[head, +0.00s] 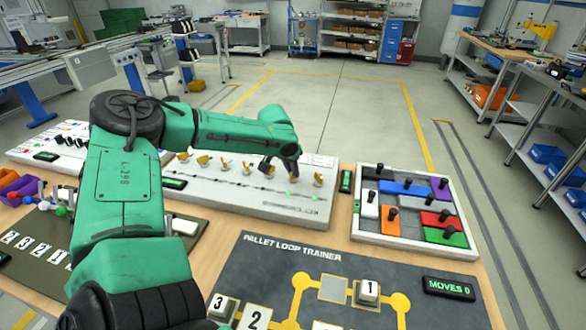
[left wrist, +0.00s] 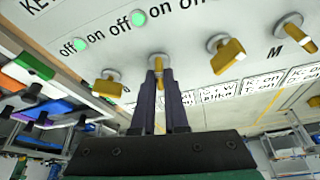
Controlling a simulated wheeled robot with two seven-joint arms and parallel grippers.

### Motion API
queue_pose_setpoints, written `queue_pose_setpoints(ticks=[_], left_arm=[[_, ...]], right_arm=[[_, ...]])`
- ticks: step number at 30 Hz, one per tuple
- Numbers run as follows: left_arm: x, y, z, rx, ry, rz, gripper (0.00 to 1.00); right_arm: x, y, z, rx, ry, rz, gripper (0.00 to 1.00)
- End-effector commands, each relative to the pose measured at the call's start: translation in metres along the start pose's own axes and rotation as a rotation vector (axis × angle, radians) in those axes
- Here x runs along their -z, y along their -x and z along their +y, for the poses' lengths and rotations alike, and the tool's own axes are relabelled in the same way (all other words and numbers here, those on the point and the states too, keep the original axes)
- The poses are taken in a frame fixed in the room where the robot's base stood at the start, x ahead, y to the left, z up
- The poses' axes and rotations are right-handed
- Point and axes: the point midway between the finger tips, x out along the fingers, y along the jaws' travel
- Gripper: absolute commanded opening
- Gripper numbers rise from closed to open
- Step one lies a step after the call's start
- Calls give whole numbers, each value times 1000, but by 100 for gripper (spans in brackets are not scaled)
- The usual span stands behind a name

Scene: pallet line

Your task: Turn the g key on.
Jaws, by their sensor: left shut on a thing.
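A white key panel (head: 240,203) carries a row of yellow keys with off and on marks. My left gripper (left wrist: 159,75) is shut on a yellow key (left wrist: 158,63) on that panel. Another yellow key (left wrist: 108,86) stands beside it on the left in the left wrist view, and a further key (left wrist: 226,54) on the right. Two green lights, one light (left wrist: 80,45) and another light (left wrist: 139,18), show by the off and on marks. The letters naming the keys cannot be read, so I cannot tell which is the g key. My right gripper is not in view.
A tray of coloured sliding blocks (head: 450,246) lies right of the key panel. The dark pallet loop board (head: 275,262) lies in front, with numbered pieces. Other panels and small purple and orange bins (head: 22,190) are at the left. Shelves and benches stand beyond clear floor.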

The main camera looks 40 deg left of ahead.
Motion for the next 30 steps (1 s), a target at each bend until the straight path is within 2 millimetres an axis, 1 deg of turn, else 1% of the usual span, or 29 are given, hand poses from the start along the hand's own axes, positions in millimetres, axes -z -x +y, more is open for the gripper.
queue_pose_setpoints(ticks=[5,15,22,30], left_arm=[[1,0,-2,-63,-147,3,0],[1,-2,-3,-159,-383,3,0],[2,-1,-3,-194,-469,3,0],[2,0,-3,-205,-501,1,0]], right_arm=[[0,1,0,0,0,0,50],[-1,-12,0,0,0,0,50],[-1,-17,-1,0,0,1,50],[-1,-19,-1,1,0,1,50]])
